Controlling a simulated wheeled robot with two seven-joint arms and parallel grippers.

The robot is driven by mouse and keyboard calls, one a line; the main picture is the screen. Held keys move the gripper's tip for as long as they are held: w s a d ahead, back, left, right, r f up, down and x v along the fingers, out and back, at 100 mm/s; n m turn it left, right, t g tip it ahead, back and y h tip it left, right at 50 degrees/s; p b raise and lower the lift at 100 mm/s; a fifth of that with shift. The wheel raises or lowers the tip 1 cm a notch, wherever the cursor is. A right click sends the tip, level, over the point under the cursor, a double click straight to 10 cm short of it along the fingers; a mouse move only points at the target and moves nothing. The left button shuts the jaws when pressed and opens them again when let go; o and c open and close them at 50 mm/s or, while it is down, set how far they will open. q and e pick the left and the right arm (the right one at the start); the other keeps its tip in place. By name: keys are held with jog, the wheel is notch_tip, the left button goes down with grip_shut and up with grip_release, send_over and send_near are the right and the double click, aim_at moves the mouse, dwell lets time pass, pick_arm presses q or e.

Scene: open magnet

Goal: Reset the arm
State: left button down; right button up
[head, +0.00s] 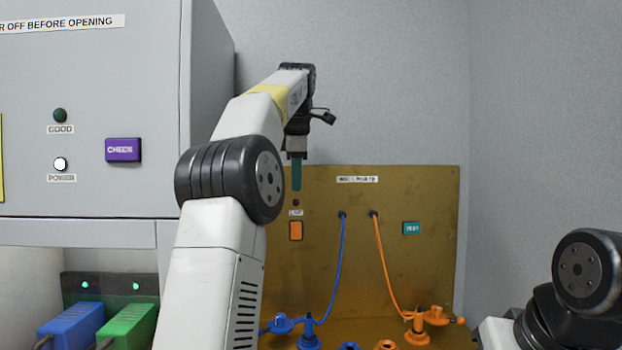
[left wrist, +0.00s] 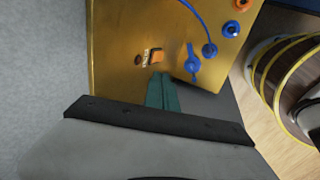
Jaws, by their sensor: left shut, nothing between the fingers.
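My left arm reaches up from the bottom of the head view and bends down at its wrist. My left gripper (head: 296,174) hangs in front of the upper left part of the brass-coloured panel (head: 420,185), with its teal fingers closed together and nothing between them. The fingers also show in the left wrist view (left wrist: 162,92), pointing toward the orange switch (left wrist: 156,57) on the panel. I cannot tell how far they are from the panel. My right arm shows only as a dark joint at the lower right of the head view; its gripper is out of view.
A grey cabinet (head: 90,185) with a purple CHECK button (head: 123,150) stands left of my arm. Blue (head: 57,325) and green (head: 127,322) blocks sit below it. Blue (head: 343,250) and orange (head: 384,255) cables hang from the panel, beside a teal button (head: 411,228).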

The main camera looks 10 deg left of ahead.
pick_arm(q)
jog(key=shift+s+r, duration=0.1)
jog(key=shift+r, duration=0.25)
jog(key=shift+s, duration=0.1)
